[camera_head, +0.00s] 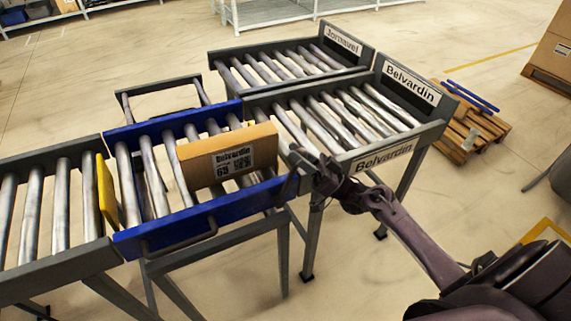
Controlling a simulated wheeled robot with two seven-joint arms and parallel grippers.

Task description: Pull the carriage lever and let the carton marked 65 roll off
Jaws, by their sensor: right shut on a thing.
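The cardboard carton marked 65 (205,168), also labelled Belvardin, stands on the rollers of the blue-sided carriage (135,240), towards its right end. My right gripper (302,160) is shut at the right front corner of the carriage, beside the near corner of the Belvardin lane (385,157). It is closed on what appears to be the carriage lever, mostly hidden by the fingers. The carriage lines up with the Belvardin lane on its right. A yellow plate (106,196) stands upright at the carriage's left end. My left gripper is out of view.
The Jornauvel-like lane (345,42) lies behind the Belvardin lane; both show empty rollers. A grey feed conveyor (32,285) adjoins the carriage on the left. A wooden pallet (475,125) with blue bars and a large box (552,50) stand at right. Open floor lies in front.

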